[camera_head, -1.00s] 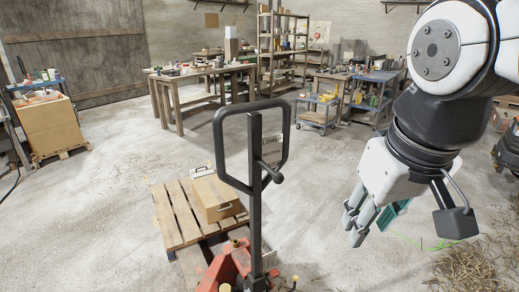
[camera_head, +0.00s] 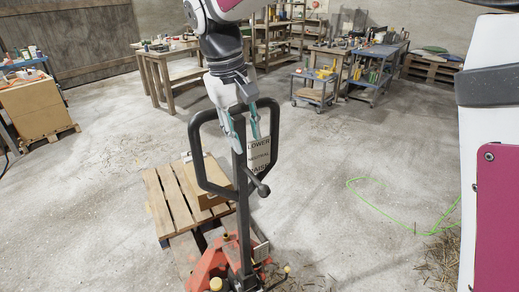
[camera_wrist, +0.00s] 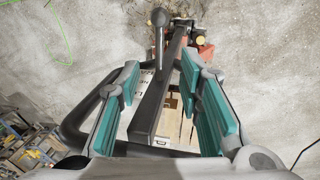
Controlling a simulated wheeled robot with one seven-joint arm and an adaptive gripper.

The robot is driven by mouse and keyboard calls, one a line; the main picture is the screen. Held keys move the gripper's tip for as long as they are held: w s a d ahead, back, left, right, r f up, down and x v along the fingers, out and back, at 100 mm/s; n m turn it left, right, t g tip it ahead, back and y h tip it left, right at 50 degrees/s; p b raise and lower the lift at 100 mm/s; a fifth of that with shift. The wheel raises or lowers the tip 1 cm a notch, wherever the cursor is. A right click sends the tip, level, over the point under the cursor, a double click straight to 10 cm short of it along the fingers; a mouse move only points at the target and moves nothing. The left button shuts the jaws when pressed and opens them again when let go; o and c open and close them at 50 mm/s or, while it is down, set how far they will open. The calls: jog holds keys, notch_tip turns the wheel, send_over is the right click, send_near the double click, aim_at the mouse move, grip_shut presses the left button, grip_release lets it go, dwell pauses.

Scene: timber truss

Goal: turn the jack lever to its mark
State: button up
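The red pallet jack (camera_head: 210,262) has an upright black handle loop (camera_head: 199,160) with a middle post. The jack lever (camera_head: 258,183), dark with a rounded knob, sticks out from the post below the marked plate. The plate (camera_head: 259,155) reads LOWER, NEUTRAL and RAISE, partly covered. In the wrist view the lever (camera_wrist: 159,40) lies beyond the fingertips, near the top. My gripper (camera_head: 247,125) is at the top of the handle, above the lever. In the wrist view my gripper (camera_wrist: 163,80) is open, its teal pads either side of the post, apparently touching nothing.
A wooden pallet (camera_head: 160,205) with a cardboard box (camera_head: 205,182) stands behind the jack. Workbenches, shelves and blue carts (camera_head: 313,90) line the back. Straw (camera_head: 440,262) and a green hose or cord (camera_head: 385,207) lie on the right. Floor between is clear.

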aim_at(258, 181)
jog(key=p+x, duration=0.1)
jog(key=x, duration=1.2)
jog(key=shift+s+f, duration=0.1)
jog(key=shift+f, duration=0.05)
